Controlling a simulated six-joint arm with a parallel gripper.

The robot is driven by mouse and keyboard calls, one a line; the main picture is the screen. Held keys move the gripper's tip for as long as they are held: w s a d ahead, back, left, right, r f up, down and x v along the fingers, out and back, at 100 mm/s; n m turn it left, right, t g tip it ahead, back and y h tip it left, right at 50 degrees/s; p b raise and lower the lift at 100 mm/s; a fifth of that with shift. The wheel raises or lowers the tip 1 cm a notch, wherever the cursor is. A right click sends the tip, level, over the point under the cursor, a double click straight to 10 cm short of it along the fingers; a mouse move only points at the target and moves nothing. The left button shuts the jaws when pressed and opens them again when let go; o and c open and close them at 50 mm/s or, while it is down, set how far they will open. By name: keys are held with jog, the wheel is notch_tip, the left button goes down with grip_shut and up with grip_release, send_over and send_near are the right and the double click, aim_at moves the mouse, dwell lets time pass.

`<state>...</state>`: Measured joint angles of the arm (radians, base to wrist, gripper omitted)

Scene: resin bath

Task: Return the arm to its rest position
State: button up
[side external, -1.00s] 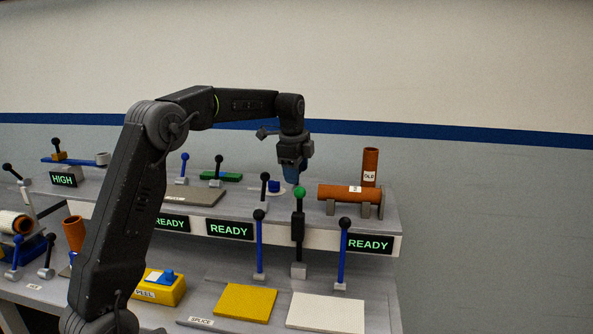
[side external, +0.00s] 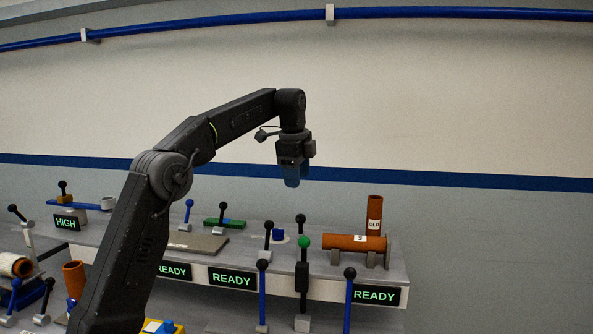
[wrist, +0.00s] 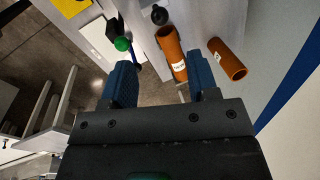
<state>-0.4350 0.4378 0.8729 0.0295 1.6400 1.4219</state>
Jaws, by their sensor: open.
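My gripper (side external: 291,180) hangs with its blue fingers pointing down, above the bench's back shelf and clear of everything on it. In the wrist view my gripper (wrist: 163,88) has its two blue fingers spread apart. Nothing is held between them. My arm reaches from the lower left up and across to the gripper. An orange-brown tube (side external: 350,242) lies on grey supports, right of and below the gripper. Another tube labelled OLD (side external: 374,213) stands upright behind it. Both tubes (wrist: 171,50) (wrist: 227,60) also show beyond the fingers in the wrist view.
Several levers stand along the bench, including a green-knobbed one (side external: 303,243) and blue-shafted ones (side external: 348,300). READY signs (side external: 232,278) line the shelf front; a HIGH sign (side external: 66,222) is at left. The air around the gripper, up to the wall, is free.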

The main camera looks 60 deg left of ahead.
jog(key=shift+s+d+r, duration=0.1)
jog(key=shift+r, duration=0.45)
jog(key=s+d+f+n+t, duration=0.15)
jog(key=s+d+n, duration=0.35)
jog(key=s+d, duration=0.65)
jog(key=s+d+f+n+t, duration=0.1)
jog(key=s+d+f+n, duration=0.2)
jog(key=s+d+f, duration=0.2)
jog(key=s+d+f+n+t+h, duration=0.1)
jog(key=s+d+f+n, duration=0.2)
jog(key=s+f, duration=0.6)
jog(key=shift+s+d, duration=0.4)
jog(key=shift+d, duration=0.7)
